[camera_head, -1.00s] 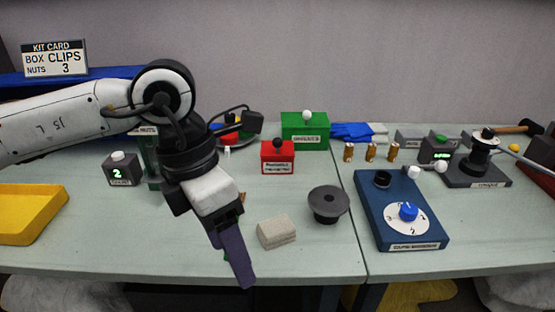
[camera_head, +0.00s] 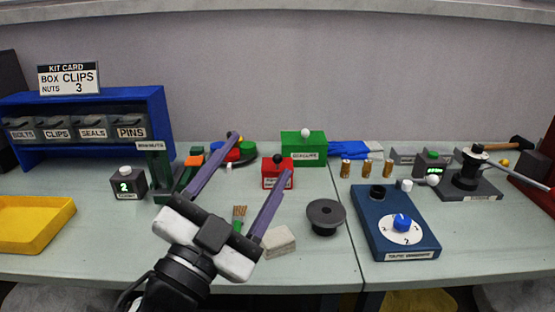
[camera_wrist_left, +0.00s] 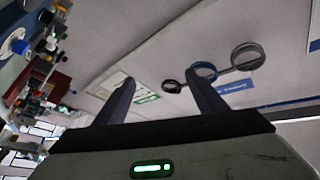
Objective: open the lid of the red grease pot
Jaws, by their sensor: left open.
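The red grease pot (camera_head: 270,180) is a small red box with a black knob (camera_head: 278,158) on its lid, standing mid-bench. Its lid looks shut. My left gripper (camera_head: 258,157) is open and empty, its two long purple fingers spread wide and pointing up the picture. The right finger's tip overlaps the pot's right side in the head view; I cannot tell whether they touch. In the left wrist view the fingers (camera_wrist_left: 160,95) point at the wall and the pot cannot be made out. My right gripper is not in view.
A green box (camera_head: 316,148) with a white knob stands behind the pot. A dark round flanged part (camera_head: 326,216), a beige block (camera_head: 266,242) and a small brush (camera_head: 238,217) lie in front. A blue dial unit (camera_head: 372,225) is at right, a yellow tray (camera_head: 35,222) at left.

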